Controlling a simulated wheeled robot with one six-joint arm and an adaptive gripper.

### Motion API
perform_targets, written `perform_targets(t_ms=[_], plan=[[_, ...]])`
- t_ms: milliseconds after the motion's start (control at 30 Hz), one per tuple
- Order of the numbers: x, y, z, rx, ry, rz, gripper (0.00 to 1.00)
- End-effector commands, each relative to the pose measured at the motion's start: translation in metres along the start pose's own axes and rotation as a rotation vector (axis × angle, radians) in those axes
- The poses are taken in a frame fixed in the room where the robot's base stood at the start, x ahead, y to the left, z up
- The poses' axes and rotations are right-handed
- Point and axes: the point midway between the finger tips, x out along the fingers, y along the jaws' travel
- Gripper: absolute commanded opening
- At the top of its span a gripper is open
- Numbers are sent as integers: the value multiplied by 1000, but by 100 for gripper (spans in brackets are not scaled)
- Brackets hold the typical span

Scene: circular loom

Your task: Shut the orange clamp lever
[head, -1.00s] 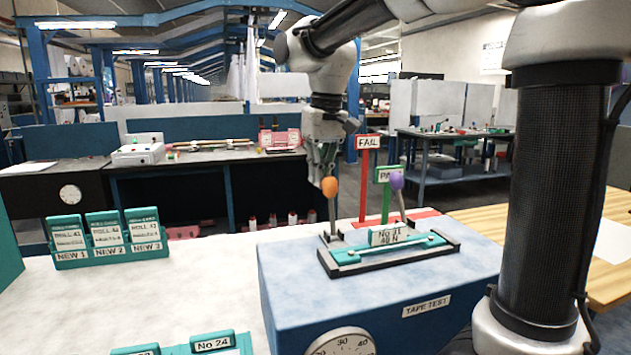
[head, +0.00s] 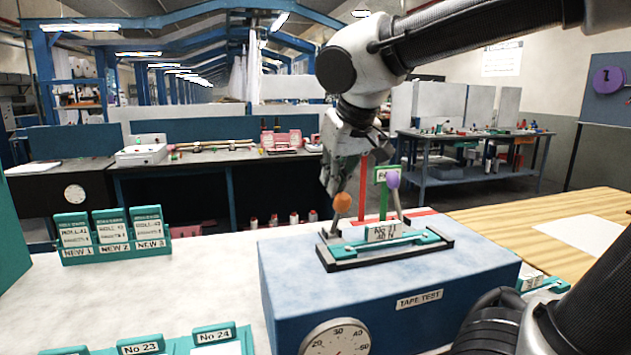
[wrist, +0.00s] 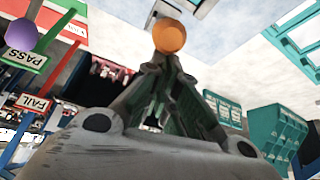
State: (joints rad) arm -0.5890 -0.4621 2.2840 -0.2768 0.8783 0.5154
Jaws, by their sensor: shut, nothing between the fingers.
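The orange clamp lever (head: 342,203) stands on the left end of the clamp fixture (head: 385,252) on the blue tape test box (head: 300,270). It leans a little to the right from its base. My gripper (head: 330,190) is shut and empty, its tips close beside the orange knob on its left. In the wrist view the orange knob (wrist: 169,36) shows just beyond the shut fingertips (wrist: 160,62). I cannot tell whether they touch it. The purple-knobbed lever (head: 393,180) stands upright on the fixture's right side.
A green PASS sign (head: 381,176) and a red post (head: 363,195) stand behind the fixture. A dial (head: 336,338) is on the box front.

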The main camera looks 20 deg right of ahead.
Motion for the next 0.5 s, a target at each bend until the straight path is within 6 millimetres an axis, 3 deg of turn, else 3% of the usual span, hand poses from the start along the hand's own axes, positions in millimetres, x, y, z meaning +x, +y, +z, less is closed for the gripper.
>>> perform_targets(t_ms=[500], plan=[[2, -1, 11, 4, -19, 1, 0]])
